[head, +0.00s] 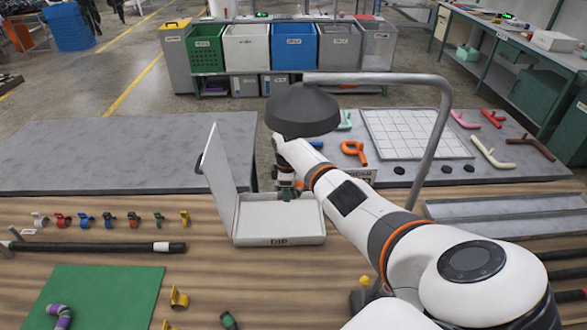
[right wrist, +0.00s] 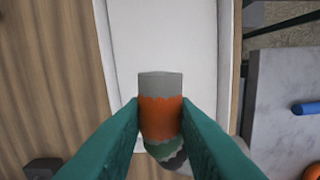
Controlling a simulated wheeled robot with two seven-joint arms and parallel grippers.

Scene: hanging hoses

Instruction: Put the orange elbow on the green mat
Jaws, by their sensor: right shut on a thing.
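The green mat (head: 112,285) lies at the front left of the wooden bench, with a purple and grey banded elbow (head: 59,315) at its lower left. My right gripper (head: 288,192) is over the open box marked DIP (head: 278,231). In the right wrist view its green fingers are shut on an orange piece with a grey end (right wrist: 161,116), which I take for the orange elbow. Its lower part, with green and dark bits, is partly hidden between the fingers. In the head view the held piece is mostly hidden. My left gripper is not in view.
The box's raised lid (head: 216,170) stands between the right gripper and the mat. A row of coloured clips (head: 108,219) and a black hose (head: 100,247) lie behind the mat. Yellow clips (head: 178,297) and a green fitting (head: 229,321) lie right of it.

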